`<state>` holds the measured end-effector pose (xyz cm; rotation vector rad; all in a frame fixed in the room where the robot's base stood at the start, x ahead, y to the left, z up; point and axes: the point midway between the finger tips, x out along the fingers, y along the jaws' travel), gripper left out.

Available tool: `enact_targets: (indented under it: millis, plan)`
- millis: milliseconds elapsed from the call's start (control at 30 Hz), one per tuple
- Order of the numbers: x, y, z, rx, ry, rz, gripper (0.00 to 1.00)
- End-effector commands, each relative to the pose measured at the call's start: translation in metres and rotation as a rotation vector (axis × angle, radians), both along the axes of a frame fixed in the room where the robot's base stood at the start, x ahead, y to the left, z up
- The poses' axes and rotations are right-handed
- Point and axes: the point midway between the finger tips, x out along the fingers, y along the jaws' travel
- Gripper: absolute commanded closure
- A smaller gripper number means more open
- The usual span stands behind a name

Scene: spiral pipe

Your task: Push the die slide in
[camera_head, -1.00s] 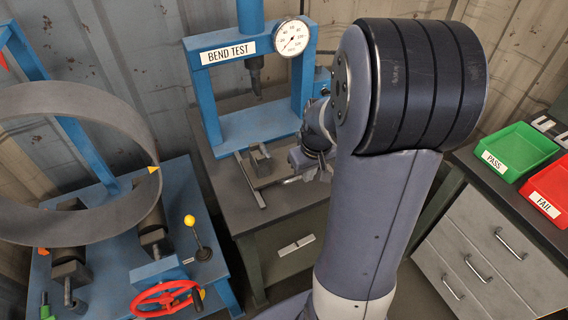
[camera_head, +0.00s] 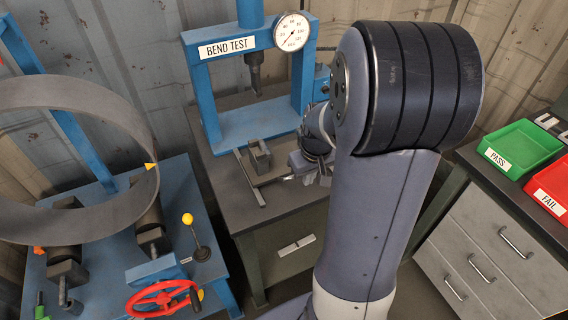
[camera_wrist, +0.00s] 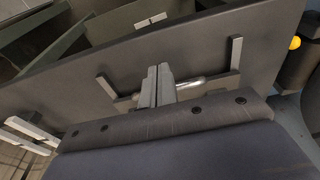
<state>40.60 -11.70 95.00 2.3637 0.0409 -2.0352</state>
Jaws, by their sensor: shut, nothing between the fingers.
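The blue press labelled BEND TEST (camera_head: 228,48) stands on a dark bench in the head view. The die slide, a small grey metal block with a groove (camera_head: 259,157), sits in front of the press's blue base, by a thin rail (camera_head: 249,180). My gripper (camera_wrist: 158,84) is shut and empty in the wrist view. Its fingers are beside or over a shiny round bar (camera_wrist: 192,83); I cannot tell whether they touch it. In the head view my wrist is right of the block, and my arm hides part of the fingers.
A dial gauge (camera_head: 292,31) is on the press. At left is a blue pipe roller with a grey ring (camera_head: 100,225), a red handwheel (camera_head: 163,298) and a yellow-knobbed lever (camera_head: 188,219). Green PASS (camera_head: 520,148) and red FAIL (camera_head: 553,186) trays are at right.

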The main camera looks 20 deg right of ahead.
Motion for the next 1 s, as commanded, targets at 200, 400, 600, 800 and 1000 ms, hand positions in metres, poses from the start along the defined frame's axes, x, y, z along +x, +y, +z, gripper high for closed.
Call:
enact_targets:
  millis: [200,400,600,800,1000]
  plan:
    - [0.000,0.000,-0.016,0.000,0.000,0.000,1.00]
    - [0.000,0.000,-0.025,0.000,-0.001,0.000,1.00]
    - [0.008,0.000,-0.024,0.000,-0.002,0.000,1.00]
    - [0.024,0.001,-0.024,0.000,0.000,0.002,1.00]
    - [0.040,0.001,-0.024,-0.001,-0.002,0.000,1.00]
